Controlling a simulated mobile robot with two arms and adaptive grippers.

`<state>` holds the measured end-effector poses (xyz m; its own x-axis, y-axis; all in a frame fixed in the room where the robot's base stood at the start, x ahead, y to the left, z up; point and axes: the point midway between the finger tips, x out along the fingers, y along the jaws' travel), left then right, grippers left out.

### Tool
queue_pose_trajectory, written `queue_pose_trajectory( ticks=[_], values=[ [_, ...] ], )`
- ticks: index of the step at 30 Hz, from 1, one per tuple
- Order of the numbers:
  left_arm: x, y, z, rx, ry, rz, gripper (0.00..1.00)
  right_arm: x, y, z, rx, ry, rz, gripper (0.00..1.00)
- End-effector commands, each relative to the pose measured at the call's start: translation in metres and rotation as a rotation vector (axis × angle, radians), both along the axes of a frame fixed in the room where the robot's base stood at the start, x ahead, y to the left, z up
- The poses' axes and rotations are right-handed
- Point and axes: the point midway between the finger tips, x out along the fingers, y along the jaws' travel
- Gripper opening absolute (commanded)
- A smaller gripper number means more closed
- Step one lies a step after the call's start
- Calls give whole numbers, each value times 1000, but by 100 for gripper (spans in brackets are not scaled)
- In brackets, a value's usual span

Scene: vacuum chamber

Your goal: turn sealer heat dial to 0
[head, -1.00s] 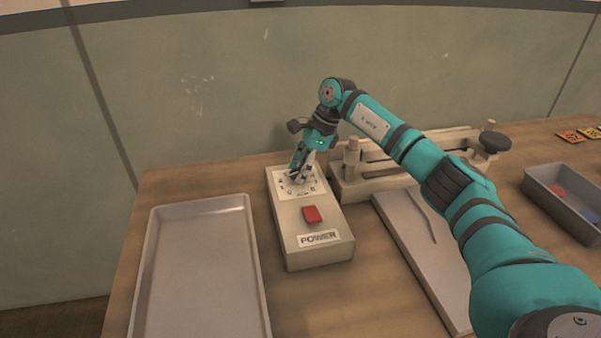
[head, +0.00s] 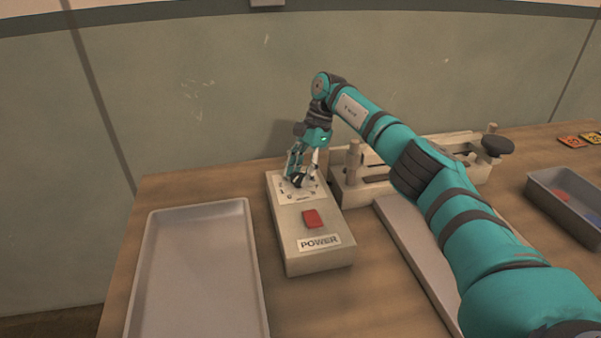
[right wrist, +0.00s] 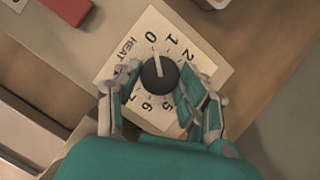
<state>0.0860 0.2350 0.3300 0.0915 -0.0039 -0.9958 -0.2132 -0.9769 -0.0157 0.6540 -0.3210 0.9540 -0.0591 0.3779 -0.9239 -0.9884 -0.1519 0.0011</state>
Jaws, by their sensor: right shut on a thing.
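The heat dial (right wrist: 160,76) is a round dark knob with a pale pointer line, on a white plate (right wrist: 193,32) printed with HEAT and numbers. In the right wrist view its pointer lines up with the 0 mark. My right gripper (right wrist: 160,92) has a finger on each side of the knob and is shut on it. In the head view the right gripper (head: 298,176) is over the far end of the pale control box (head: 318,258) and partly hides the dial. My left gripper is not in view.
A red switch (head: 313,219) and a POWER label sit nearer on the same box. An empty grey tray (head: 152,275) lies to its left. The sealer bar frame (head: 352,165) stands to its right under my arm. A grey bin (head: 540,190) with coloured pieces is farther right.

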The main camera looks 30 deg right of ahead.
Motion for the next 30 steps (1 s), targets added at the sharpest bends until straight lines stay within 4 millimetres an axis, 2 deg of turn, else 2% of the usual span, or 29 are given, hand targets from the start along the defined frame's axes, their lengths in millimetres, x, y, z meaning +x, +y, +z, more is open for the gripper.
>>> queue_pose_trajectory(
  ticks=[10,11,15,24,30],
  values=[
    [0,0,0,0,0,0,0,1,0,2,0,-5,2,9],
    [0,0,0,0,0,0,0,1,0,2,0,-5,2,45],
    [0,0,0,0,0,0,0,1,0,1,0,-4,2,63],
    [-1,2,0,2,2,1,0,1,-1,3,0,-3,1,64],
    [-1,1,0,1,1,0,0,3,-11,28,1,-5,-2,64]
  ],
)
